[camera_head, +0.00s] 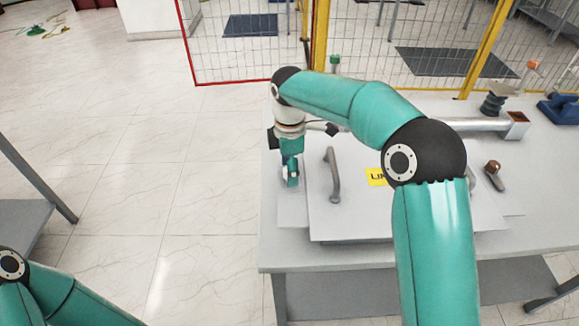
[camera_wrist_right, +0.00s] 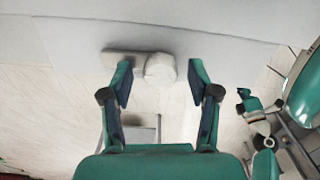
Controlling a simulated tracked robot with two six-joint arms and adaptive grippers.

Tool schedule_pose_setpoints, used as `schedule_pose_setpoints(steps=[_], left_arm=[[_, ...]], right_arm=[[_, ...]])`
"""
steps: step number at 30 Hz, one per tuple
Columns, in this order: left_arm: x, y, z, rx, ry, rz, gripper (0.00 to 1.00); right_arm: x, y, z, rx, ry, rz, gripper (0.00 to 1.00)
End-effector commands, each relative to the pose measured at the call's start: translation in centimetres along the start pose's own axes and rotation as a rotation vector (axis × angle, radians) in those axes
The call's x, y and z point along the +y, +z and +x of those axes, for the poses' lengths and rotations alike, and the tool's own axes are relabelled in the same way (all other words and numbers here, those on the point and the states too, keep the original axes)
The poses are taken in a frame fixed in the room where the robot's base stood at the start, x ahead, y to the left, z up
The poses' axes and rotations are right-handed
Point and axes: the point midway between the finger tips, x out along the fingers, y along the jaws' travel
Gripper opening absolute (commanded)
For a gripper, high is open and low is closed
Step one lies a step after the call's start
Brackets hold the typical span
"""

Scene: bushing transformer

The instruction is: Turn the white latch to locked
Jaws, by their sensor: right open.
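The white latch (camera_wrist_right: 160,68) shows in the right wrist view as a round knob with a short bar reaching left, on the pale panel's edge. My right gripper (camera_wrist_right: 160,76) is open, with one finger on each side of the knob and clear gaps between. In the head view my right gripper (camera_head: 292,178) points down at the left end of the grey box (camera_head: 350,215). There the latch is mostly hidden behind it. My left arm enters at the lower left of the head view. Small teal and dark parts at the right of the wrist view may be my left gripper, too unclear to tell.
The box has a grey handle (camera_head: 333,175) and a yellow label (camera_head: 376,177), partly behind my right arm. A brown-tipped lever (camera_head: 493,172), a grey pipe (camera_head: 480,124) and a dark insulator (camera_head: 492,103) stand right on the table (camera_head: 540,220). Open floor lies left.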

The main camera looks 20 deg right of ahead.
Motion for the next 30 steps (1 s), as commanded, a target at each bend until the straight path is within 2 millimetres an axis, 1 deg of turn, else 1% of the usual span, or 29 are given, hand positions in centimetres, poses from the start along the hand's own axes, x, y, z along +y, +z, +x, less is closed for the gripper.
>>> schedule_pose_setpoints(steps=[1,2,3,11,12,22,30], left_arm=[[0.0,0.0,0.0,0.0,0.0,0.0,0.4],[0.0,0.0,0.0,0.0,0.0,0.0,0.4],[0.0,0.0,0.0,0.0,0.0,0.0,0.4],[0.0,0.01,0.0,0.0,0.0,0.0,0.4],[0.0,0.01,0.0,0.0,0.0,0.0,0.4],[0.08,0.01,-0.23,0.0,0.0,0.0,0.4],[0.28,0.01,-0.79,0.0,0.0,0.0,0.4]], right_arm=[[0.0,0.0,0.0,0.0,0.0,0.0,0.57],[0.0,-0.01,0.0,0.0,0.0,0.0,0.52],[0.01,-0.01,-0.01,0.0,0.0,0.0,0.46],[0.02,-0.01,-0.02,0.0,0.0,0.0,0.02],[0.02,0.0,-0.03,0.0,0.0,0.0,0.01],[0.03,0.02,-0.1,0.0,0.001,0.048,0.01],[0.08,0.04,-0.18,0.0,0.002,0.208,0.01]])
